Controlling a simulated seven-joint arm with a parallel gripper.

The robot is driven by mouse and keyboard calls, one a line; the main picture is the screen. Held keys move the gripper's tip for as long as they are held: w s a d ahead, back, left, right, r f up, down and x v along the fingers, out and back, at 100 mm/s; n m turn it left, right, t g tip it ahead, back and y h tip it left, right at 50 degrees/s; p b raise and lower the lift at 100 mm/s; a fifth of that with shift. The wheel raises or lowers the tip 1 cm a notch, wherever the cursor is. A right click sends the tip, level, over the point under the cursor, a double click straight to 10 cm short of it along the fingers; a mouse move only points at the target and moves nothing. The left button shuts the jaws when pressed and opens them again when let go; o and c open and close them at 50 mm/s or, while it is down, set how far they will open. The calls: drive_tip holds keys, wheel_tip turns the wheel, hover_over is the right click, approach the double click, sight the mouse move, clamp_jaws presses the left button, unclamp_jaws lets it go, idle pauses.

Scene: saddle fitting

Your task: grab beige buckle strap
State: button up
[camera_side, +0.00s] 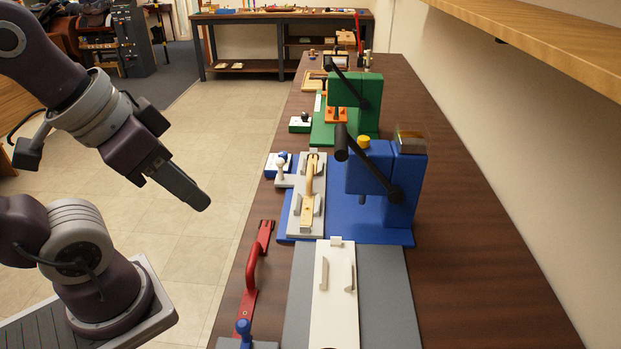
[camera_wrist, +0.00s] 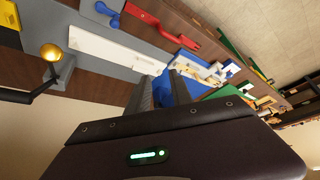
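The beige buckle strap (camera_side: 307,192) lies lengthwise on a light grey fixture plate (camera_side: 319,205), between small upright grey tabs, in front of the blue press. Nothing is held.
The blue press (camera_side: 398,185) with a black lever stands right beside the strap. A white fixture plate (camera_side: 333,305) sits in front. A green press (camera_side: 357,100) stands farther back. Floor is clear left of the bench.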

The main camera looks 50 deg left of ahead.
drive_tip(key=n+t, duration=0.5)
drive_tip(key=n, duration=0.3)
hover_over(310, 167)
drive_tip(key=s+a, duration=0.3)
drive_tip(key=s, duration=0.2)
wheel_tip(310, 167, down, 11)
drive_tip(key=f+n+h, duration=0.1)
drive_tip(key=f, duration=0.1)
drive_tip(key=f+n+h, duration=0.1)
drive_tip(key=f, duration=0.2)
drive_tip(key=f+h, duration=0.1)
drive_tip(key=f, duration=0.2)
drive_tip(key=shift+s+d+n+h, duration=0.1)
drive_tip(key=shift+s+n+h, duration=0.15)
drive_tip(key=shift+n+h, duration=0.15)
drive_tip(key=shift+w+d+f, duration=0.1)
drive_tip(key=shift+d+f, duration=0.1)
drive_tip(key=shift+f, duration=0.15)
drive_tip(key=x, duration=0.6)
drive_tip(key=shift+w+d, duration=0.3)
drive_tip(key=shift+d, duration=0.15)
drive_tip(key=shift+c, duration=0.5)
